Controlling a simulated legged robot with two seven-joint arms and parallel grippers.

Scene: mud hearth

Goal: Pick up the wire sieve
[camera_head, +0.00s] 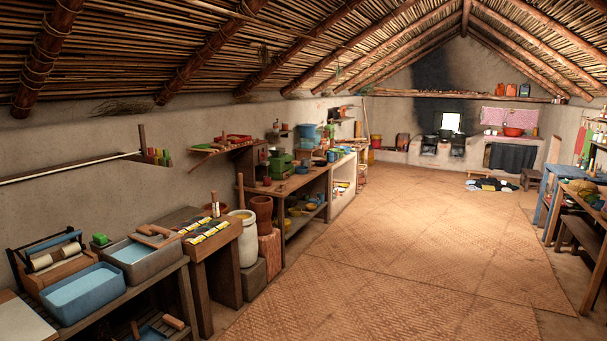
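I cannot make out a wire sieve for certain anywhere in this view; the objects on the far benches and shelves are too small to tell apart. Neither of my grippers is in view. The left-hand workbench (158,288) carries a blue basin (83,293) of water and a grey basin (142,258) of water. A further bench (302,180) along the left wall holds crowded bowls and a green device (281,163).
A brown pot (262,213) and a white container (243,240) stand by the left benches. Woven mats (420,250) cover a wide, clear floor. A blue table (553,192) and a bench (580,235) stand at right. A hearth (430,152) is at the back.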

